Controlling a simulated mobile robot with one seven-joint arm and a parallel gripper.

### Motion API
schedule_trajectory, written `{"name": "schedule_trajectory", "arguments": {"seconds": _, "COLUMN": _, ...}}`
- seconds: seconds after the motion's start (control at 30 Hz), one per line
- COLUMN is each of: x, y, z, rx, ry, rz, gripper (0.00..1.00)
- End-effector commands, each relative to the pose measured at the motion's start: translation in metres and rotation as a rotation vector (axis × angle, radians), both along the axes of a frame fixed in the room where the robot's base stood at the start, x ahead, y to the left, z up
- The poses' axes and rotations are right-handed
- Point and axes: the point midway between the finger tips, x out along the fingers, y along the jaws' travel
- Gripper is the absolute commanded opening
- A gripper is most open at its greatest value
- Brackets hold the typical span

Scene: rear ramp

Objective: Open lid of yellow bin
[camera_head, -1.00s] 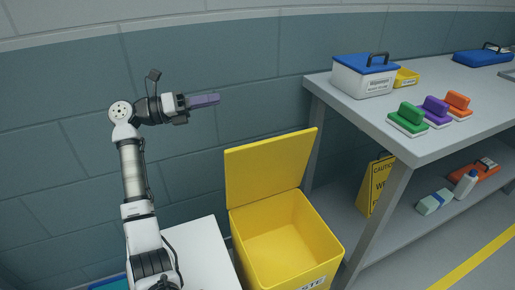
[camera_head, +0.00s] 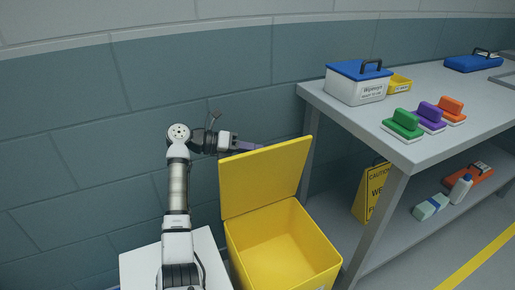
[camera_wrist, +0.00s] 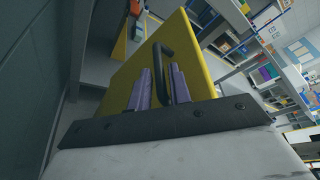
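The yellow bin (camera_head: 284,252) stands beside the workbench, its top uncovered and the visible inside empty. Its yellow lid (camera_head: 262,178) stands raised at the bin's rear, leaning back slightly. My gripper (camera_head: 248,147) is behind the lid near its top edge, partly hidden by it. In the wrist view, the purple fingers (camera_wrist: 160,88) point toward the lid's outer face (camera_wrist: 185,65), which carries a black handle (camera_wrist: 166,60). The fingers overlap the handle's lower part in that view; I cannot tell whether they touch it.
The grey workbench (camera_head: 335,103) is right of the bin, with a white box with blue lid (camera_head: 357,84) and several coloured brushes on top. A yellow caution sign (camera_head: 370,192) stands below it. The wall (camera_head: 80,130) is close behind my arm.

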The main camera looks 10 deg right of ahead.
Motion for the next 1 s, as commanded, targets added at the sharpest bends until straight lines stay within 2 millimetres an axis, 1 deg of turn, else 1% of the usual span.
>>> {"name": "schedule_trajectory", "arguments": {"seconds": 0.03, "x": -0.001, "y": -0.006, "z": -0.001, "rx": 0.000, "ry": -0.001, "rz": -0.002, "gripper": 0.20}}
{"name": "schedule_trajectory", "arguments": {"seconds": 0.17, "x": -0.002, "y": -0.014, "z": -0.003, "rx": -0.001, "ry": -0.001, "rz": -0.001, "gripper": 0.20}}
{"name": "schedule_trajectory", "arguments": {"seconds": 0.47, "x": -0.002, "y": -0.016, "z": -0.004, "rx": -0.001, "ry": -0.001, "rz": 0.000, "gripper": 0.20}}
{"name": "schedule_trajectory", "arguments": {"seconds": 0.53, "x": -0.002, "y": -0.016, "z": -0.004, "rx": -0.001, "ry": -0.001, "rz": 0.000, "gripper": 0.13}}
{"name": "schedule_trajectory", "arguments": {"seconds": 0.63, "x": -0.002, "y": -0.016, "z": -0.004, "rx": -0.001, "ry": 0.000, "rz": 0.001, "gripper": 0.00}}
{"name": "schedule_trajectory", "arguments": {"seconds": 1.0, "x": -0.004, "y": -0.016, "z": -0.006, "rx": 0.000, "ry": -0.001, "rz": 0.001, "gripper": 0.00}}
